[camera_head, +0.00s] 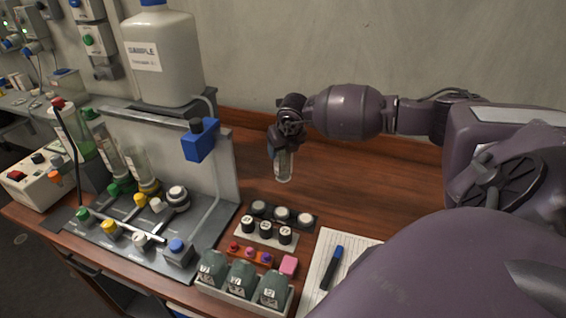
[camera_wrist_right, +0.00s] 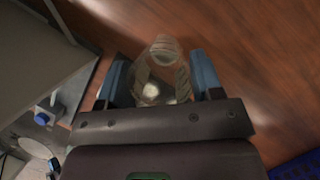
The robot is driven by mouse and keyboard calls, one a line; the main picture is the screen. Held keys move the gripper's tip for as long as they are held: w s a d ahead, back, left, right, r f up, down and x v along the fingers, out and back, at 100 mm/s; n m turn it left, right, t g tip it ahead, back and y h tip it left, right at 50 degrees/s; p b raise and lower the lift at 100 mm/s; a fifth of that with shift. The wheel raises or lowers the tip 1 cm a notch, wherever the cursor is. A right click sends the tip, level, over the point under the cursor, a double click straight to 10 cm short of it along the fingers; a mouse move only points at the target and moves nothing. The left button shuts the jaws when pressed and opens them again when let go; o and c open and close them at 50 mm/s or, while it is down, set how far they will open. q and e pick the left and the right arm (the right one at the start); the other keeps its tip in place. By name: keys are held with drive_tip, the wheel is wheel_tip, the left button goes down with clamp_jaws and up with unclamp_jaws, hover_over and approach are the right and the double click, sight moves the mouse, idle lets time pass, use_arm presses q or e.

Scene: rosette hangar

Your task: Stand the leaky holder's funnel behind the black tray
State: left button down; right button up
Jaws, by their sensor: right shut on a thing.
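My right gripper (camera_head: 283,148) is shut on a clear, see-through funnel (camera_head: 284,168). The funnel hangs roughly upright over bare wood, behind the black tray (camera_head: 270,213); I cannot tell whether its lower end touches the table. In the right wrist view the funnel (camera_wrist_right: 162,52) sits between the two blue fingers of the gripper (camera_wrist_right: 160,78). The black tray holds three round-topped pieces, one grey and two white. At the left, a green holder and a yellow holder (camera_head: 148,187) have clear tubes standing at them. A grey-white holder (camera_head: 177,197) has no tube on it. My left gripper is not in view.
A grey panel with a blue block (camera_head: 200,140) stands left of my gripper, below a large sample tank (camera_head: 163,60). The wood right of my gripper is clear.

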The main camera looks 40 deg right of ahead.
sight(283, 163)
drive_tip(key=shift+f, duration=2.75)
drive_tip(key=shift+f, duration=0.1)
drive_tip(key=o, duration=1.1)
drive_tip(key=shift+o, duration=0.2)
drive_tip(key=shift+r, duration=0.2)
drive_tip(key=v, duration=1.2)
drive_tip(key=shift+b, duration=0.3)
drive_tip(key=shift+f, duration=0.15)
